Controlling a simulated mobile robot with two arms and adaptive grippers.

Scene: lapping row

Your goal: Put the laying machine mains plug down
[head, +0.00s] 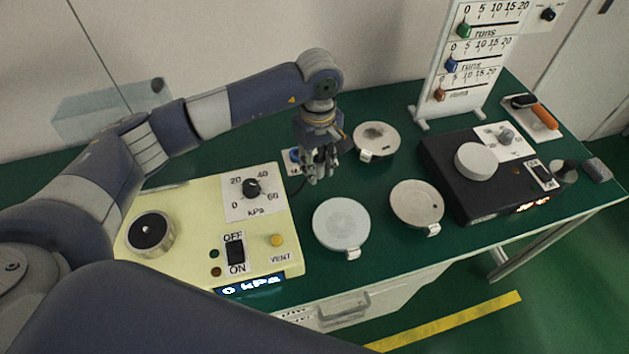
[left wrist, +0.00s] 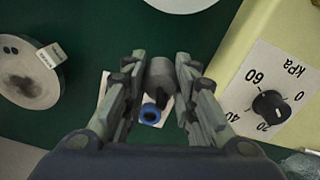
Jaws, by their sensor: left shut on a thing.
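My left gripper (head: 318,170) is over the green bench, just right of the cream vacuum unit. In the left wrist view its fingers (left wrist: 160,85) are closed around a grey cylindrical piece, which I take to be the mains plug (left wrist: 160,74). A blue ring-shaped part (left wrist: 150,113) shows just beside the plug, over a white plate; I cannot tell whether they touch. In the head view the plug is mostly hidden by the fingers, and a thin dark cord shows beside them. My right gripper is not in view.
The cream unit (head: 188,212) with its kPa dial stands at left, its display reading 0 kPa. Three round pale discs (head: 341,222) (head: 416,203) (head: 376,138) lie near the gripper. A black machine (head: 475,190) and a white scale board (head: 452,75) stand at right.

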